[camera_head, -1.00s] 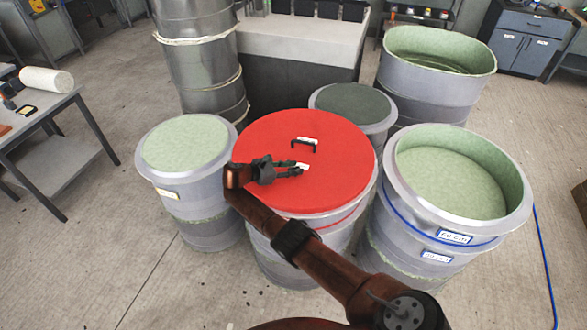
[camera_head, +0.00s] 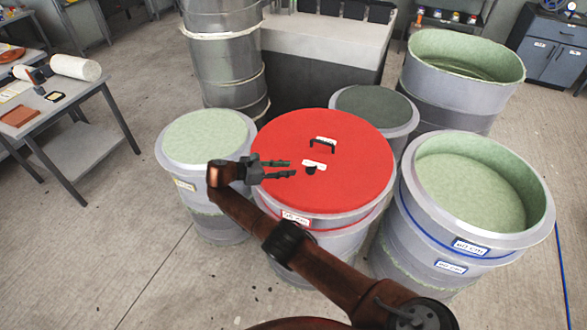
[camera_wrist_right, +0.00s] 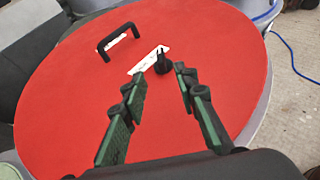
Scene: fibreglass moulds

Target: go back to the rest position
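My right gripper (camera_head: 291,168) reaches over the left part of a round red lid (camera_head: 350,180) on a drum. In the right wrist view its two dark green-padded fingers (camera_wrist_right: 160,72) are apart, with nothing held between them. A small black knob (camera_head: 311,169) on the lid is just beyond the fingertips; it also shows in the right wrist view (camera_wrist_right: 163,64). A white label lies beside the knob. My left gripper is in neither view.
A drum with a pale green top (camera_head: 205,136) stands left of the red lid, close to my right wrist. A black lid handle (camera_head: 323,143) stands up behind the knob. An open green-lined drum (camera_head: 470,190) is at right. Free floor is at left.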

